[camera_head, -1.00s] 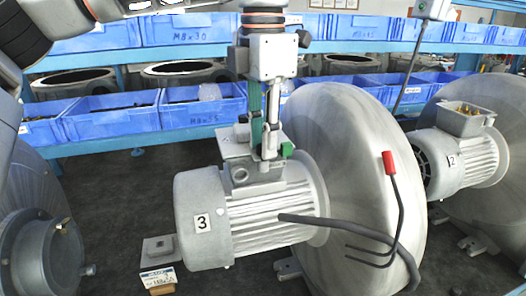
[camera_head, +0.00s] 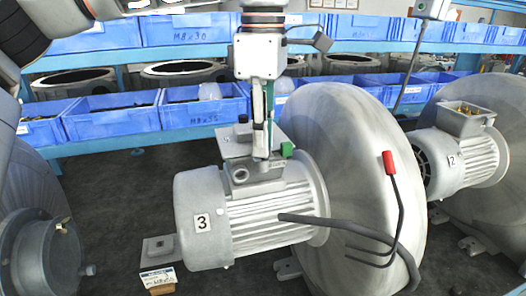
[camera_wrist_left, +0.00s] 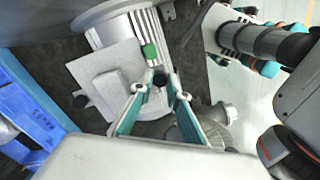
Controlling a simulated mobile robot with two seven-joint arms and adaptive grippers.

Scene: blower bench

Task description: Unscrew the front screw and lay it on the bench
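The motor marked 3 (camera_head: 202,223) stands on the bench with a grey terminal box and a square cover plate (camera_head: 232,143) on top. My left gripper (camera_head: 262,153) points down over the near side of the cover. In the left wrist view its green-padded fingers (camera_wrist_left: 160,84) close in on the dark round head of the front screw (camera_wrist_left: 160,79). Whether the screw is lifted is hard to tell. My right gripper is not in view.
A green block (camera_head: 286,150) sits beside the cover. The big round blower housing (camera_head: 345,130) is close on the right, with a red-tipped bent bar (camera_head: 389,163) before it. Blue bins (camera_head: 110,117) line the back. Dark bench (camera_head: 110,205) is clear to the left.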

